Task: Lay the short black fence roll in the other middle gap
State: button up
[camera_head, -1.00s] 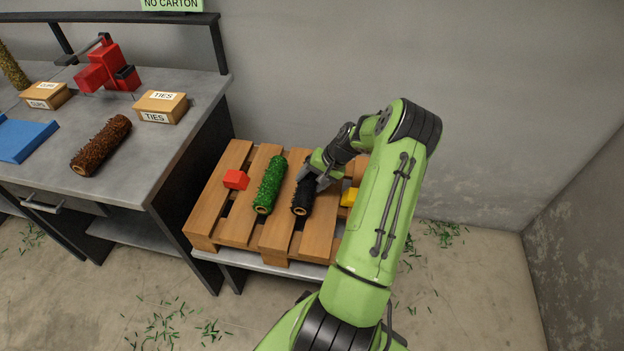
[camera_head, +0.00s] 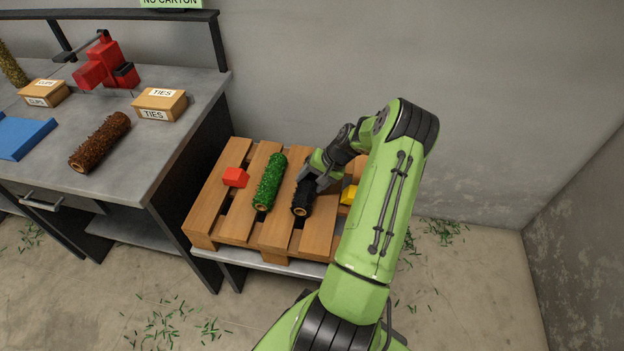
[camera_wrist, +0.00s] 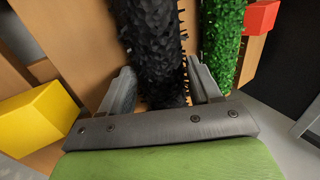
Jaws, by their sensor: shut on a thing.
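The short black fence roll (camera_head: 302,197) lies along the slats of the wooden pallet (camera_head: 237,222), over or in a gap right of the green roll. My gripper (camera_head: 316,180) is shut on it near its far end. In the wrist view the black roll (camera_wrist: 150,50) runs between my two fingers (camera_wrist: 163,92). The green roll (camera_head: 269,183) lies parallel on its left, in another middle gap. It also shows close beside the black roll in the wrist view (camera_wrist: 222,40). Whether the black roll's underside rests fully in the gap is hidden.
A red block (camera_head: 235,177) sits on the pallet's left and a yellow block (camera_head: 349,194) on its right, beside my gripper. The workbench (camera_head: 150,170) at left holds a brown roll (camera_head: 100,142), a TIES box (camera_head: 159,104) and a red tool (camera_head: 104,66).

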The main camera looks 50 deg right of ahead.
jog(key=shift+f, duration=0.45)
jog(key=o, duration=1.3)
jog(key=p+v, duration=0.5)
jog(key=v, duration=1)
jog(key=shift+r, duration=0.4)
jog(key=w+a+r+n+g+h+p, duration=0.1)
jog(key=w+a+r+n+p, duration=0.2)
jog(key=a+r, duration=0.7)
jog(key=w+a+r+n+g+h+p, duration=0.1)
jog(key=w+a+r+n+g+p, duration=0.15)
jog(key=a+r, duration=0.75)
jog(key=s+a+r+n+t+p, duration=0.2)
jog(key=s+a+r+n, duration=0.1)
jog(key=s+a+r, duration=0.2)
jog(key=s+a+r+n+t+p, duration=0.1)
jog(key=s+a+r+n+p, duration=0.2)
jog(key=s+a+r, duration=0.3)
jog(key=s+a+n, duration=0.1)
jog(key=s+a, duration=0.2)
jog(key=a, duration=0.4)
jog(key=shift+r+t+h+p, duration=0.25)
jog(key=shift+t+h+p, duration=0.1)
jog(key=shift+h, duration=0.05)
